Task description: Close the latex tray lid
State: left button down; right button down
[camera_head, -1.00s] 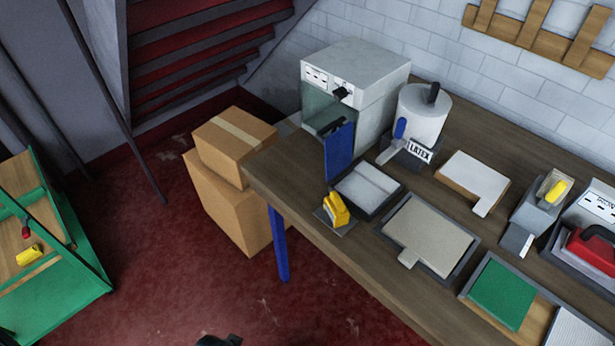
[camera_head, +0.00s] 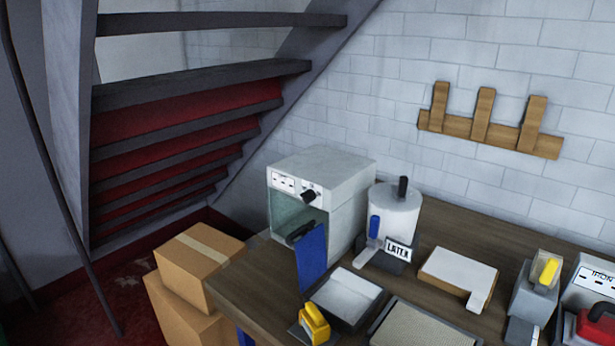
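The latex tray (camera_head: 374,309) is a shallow grey tray with a pale inside, on the wooden table near its left end. A blue panel (camera_head: 312,258), which looks like its lid, stands upright at the tray's left side, so the tray is uncovered. A white latex canister (camera_head: 394,215) with a blue-handled tool (camera_head: 374,228) and a "LATEX" sign (camera_head: 398,250) stands behind the tray. Neither of my grippers is in view.
A grey machine (camera_head: 330,180) stands behind the panel. A yellow tool (camera_head: 314,322) sits in front of the tray. A white-topped block (camera_head: 458,275) is to the right. Cardboard boxes (camera_head: 195,262) stand left of the table (camera_head: 240,290).

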aim_at(310, 250)
jog(key=z, duration=0.55)
jog(key=i+j+z, duration=0.1)
jog(key=j+z, duration=0.35)
jog(key=j, duration=0.15)
jog(key=j+z, duration=0.45)
jog(key=j, duration=0.5)
jog(key=k+j+z, duration=0.1)
jog(key=j, duration=0.45)
jog(key=k+j, duration=0.1)
jog(key=j, duration=0.4)
jog(key=k+j+z, duration=0.15)
jog(key=j, duration=0.4)
jog(key=i, duration=0.05)
